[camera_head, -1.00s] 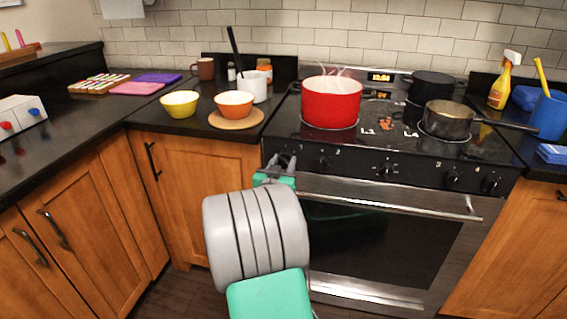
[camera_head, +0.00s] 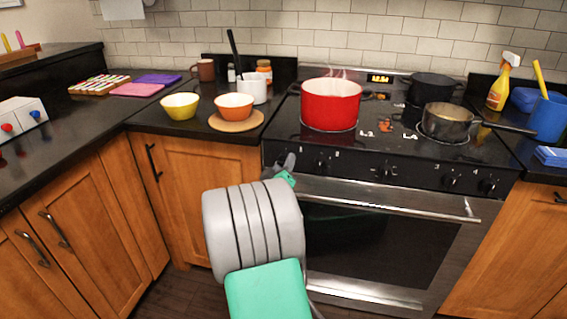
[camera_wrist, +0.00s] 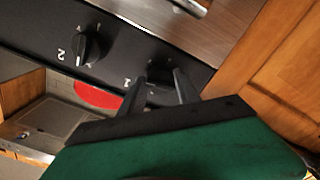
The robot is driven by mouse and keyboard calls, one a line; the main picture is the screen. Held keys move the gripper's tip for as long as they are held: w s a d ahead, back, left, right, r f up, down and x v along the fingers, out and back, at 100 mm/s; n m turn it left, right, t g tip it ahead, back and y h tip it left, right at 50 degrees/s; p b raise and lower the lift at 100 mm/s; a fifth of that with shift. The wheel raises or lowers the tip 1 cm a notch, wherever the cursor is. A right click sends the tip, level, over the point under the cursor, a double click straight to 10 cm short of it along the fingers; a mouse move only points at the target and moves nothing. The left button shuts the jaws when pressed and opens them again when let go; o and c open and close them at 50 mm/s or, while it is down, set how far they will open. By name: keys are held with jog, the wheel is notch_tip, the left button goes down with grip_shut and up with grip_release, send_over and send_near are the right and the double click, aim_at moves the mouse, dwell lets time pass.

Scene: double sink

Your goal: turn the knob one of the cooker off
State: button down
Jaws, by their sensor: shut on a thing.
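The cooker (camera_head: 390,215) stands at centre right with a row of black knobs on its front panel. Knob one (camera_wrist: 160,90) is at the left end of the row, beside the printed 1 in the wrist view. My gripper (camera_head: 289,163) is at this end of the panel and mostly hides that knob in the head view. In the wrist view my gripper's two fingers (camera_wrist: 161,82) are on either side of knob one, shut on it. Knob two (camera_wrist: 92,47) is beside it, untouched, and also shows in the head view (camera_head: 321,165).
A red steaming pot (camera_head: 330,107) stands on the front left burner. A grey pan (camera_head: 446,122) and a black pot (camera_head: 433,87) stand on the right burners. The oven handle (camera_head: 390,198) runs just below the knobs. Bowls stand on the left counter (camera_head: 150,124).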

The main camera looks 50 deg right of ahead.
jog(key=shift+r+n+p, duration=0.2)
jog(key=shift+n+p, duration=4.55)
jog(key=shift+n, duration=3.15)
jog(key=c, duration=0.9)
grip_release()
